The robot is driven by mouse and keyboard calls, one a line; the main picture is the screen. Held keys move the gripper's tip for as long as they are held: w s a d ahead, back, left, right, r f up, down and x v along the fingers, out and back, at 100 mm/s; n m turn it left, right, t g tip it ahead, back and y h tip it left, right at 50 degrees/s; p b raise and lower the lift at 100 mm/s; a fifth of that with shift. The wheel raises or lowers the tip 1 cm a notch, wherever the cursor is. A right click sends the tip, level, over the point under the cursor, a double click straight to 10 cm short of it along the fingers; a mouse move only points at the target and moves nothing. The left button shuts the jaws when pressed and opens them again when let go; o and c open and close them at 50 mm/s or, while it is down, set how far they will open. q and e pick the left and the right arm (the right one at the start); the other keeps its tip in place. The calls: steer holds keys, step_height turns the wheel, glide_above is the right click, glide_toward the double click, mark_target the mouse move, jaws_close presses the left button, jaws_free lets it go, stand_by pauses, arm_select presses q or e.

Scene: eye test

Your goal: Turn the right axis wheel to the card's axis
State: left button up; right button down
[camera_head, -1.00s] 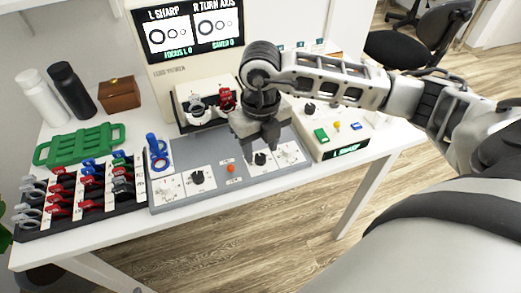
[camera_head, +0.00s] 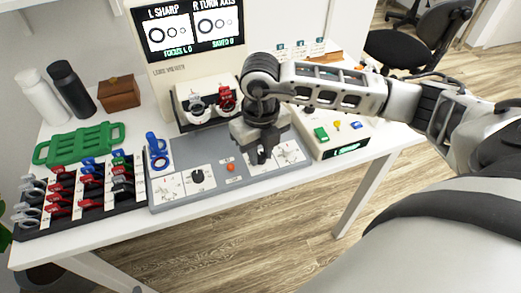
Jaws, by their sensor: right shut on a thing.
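The grey control panel (camera_head: 217,185) lies on the table with two white dial plates. My right gripper (camera_head: 262,157) points down over the right dial plate (camera_head: 289,155) and is shut on its black wheel, which is mostly hidden by the fingers. The left black wheel (camera_head: 197,176) stands free on its own plate. The screen (camera_head: 190,30) reads "L SHARP", "R TURN AXIS", "FOCUS L 0" and "SAVED 0", with rings on two white fields. I cannot make out a card's axis value. My left gripper is not in view.
An orange button (camera_head: 231,167) sits between the dials. A lens rack (camera_head: 130,205), a blue-handled lens (camera_head: 157,150) and a green tray (camera_head: 78,146) are at left. A lens holder (camera_head: 196,103) stands behind the panel. A button box (camera_head: 330,152) is at right.

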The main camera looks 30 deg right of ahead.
steer(key=shift+f+n+b, duration=0.1)
steer(key=shift+n+b, duration=0.65)
steer(key=shift+n, duration=0.05)
steer(key=shift+n+b, duration=0.55)
steer(key=shift+n, duration=0.15)
steer(key=shift+n+b, duration=0.8)
steer(key=shift+n, duration=0.2)
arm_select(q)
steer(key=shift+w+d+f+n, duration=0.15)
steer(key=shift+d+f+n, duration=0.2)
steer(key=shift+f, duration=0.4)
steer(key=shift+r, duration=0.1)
arm_select(e)
steer(key=shift+r+n, duration=0.2)
steer(key=shift+n, duration=0.1)
steer(key=c, duration=1.2)
jaws_free()
